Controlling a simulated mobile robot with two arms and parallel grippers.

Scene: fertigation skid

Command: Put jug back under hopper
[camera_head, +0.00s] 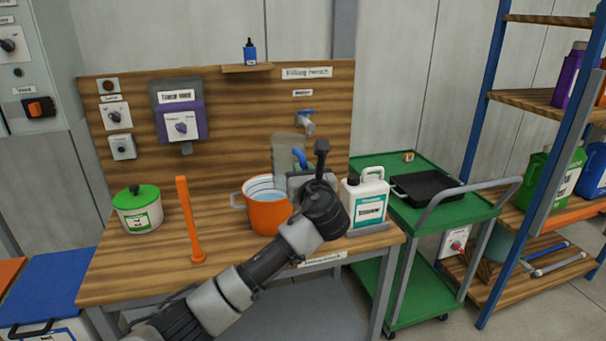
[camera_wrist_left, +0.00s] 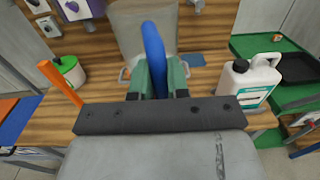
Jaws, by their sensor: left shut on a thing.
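The clear jug (camera_head: 286,146) with a blue handle is held up over the bench, behind the orange pot. In the left wrist view the jug (camera_wrist_left: 135,32) stands beyond the fingers, its blue handle (camera_wrist_left: 153,58) between them. My left gripper (camera_head: 301,170) is shut on this handle; its green fingers (camera_wrist_left: 156,78) show in the wrist view. The hopper (camera_head: 178,108), a grey and purple box with a dial and a short spout, hangs on the back board, left of the jug. The bench under the spout is clear. My right gripper is not in view.
An orange pot (camera_head: 267,214) of water stands near the jug. An orange upright post (camera_head: 188,220) and a green-lidded pot (camera_head: 138,210) stand left. A white bottle (camera_head: 364,203) is at right, beside the green cart (camera_head: 428,217). A tap (camera_head: 305,122) is on the board.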

